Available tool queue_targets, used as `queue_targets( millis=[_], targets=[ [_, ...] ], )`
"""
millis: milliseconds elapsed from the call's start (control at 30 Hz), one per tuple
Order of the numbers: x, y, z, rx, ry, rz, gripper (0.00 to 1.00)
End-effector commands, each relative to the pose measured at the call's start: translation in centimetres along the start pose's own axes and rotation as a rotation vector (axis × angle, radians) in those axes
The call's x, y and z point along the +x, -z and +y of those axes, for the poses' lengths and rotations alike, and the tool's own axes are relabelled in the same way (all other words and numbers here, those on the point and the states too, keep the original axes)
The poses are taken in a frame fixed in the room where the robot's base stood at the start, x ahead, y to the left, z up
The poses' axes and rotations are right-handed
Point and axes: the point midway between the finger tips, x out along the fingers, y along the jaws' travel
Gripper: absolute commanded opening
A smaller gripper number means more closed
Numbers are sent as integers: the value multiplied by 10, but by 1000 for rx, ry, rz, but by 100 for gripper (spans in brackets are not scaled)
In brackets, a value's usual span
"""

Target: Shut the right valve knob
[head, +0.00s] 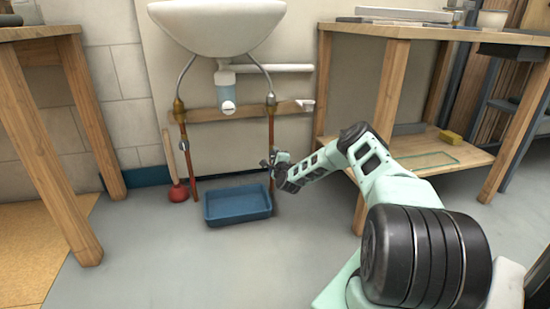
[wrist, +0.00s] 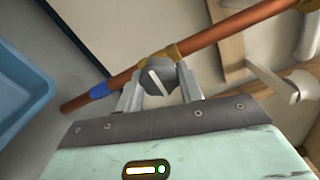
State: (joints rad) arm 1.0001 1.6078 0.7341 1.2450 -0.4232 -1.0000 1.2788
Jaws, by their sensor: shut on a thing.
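The right valve knob (wrist: 160,79) is a dark grey round knob with a pale bar across its face, on the right copper pipe (wrist: 215,38). In the wrist view my gripper (wrist: 160,88) has a finger on each side of the knob and is shut on it. The pale bar lies at a slant to the pipe, more across it than along it. In the head view my gripper (head: 272,164) is at the right copper pipe (head: 271,128) below the sink, and it hides the knob there.
A blue tray (head: 238,204) lies on the floor below the sink (head: 218,27). A red plunger (head: 178,192) stands by the left pipe (head: 188,160), which carries another knob (head: 184,146). Wooden workbenches stand on the left (head: 88,145) and right (head: 392,85). Open floor lies in front.

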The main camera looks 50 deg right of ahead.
Motion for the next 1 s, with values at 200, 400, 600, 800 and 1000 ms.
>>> queue_targets(
  millis=[200,400,600,800,1000],
  targets=[
    [-1,0,2,17,-4,0,14],
    [-1,0,2,17,-4,0,14],
    [-1,0,2,16,-3,0,59],
    [0,0,1,14,-2,0,59],
    [-13,0,-2,14,-4,0,59]
  ],
)
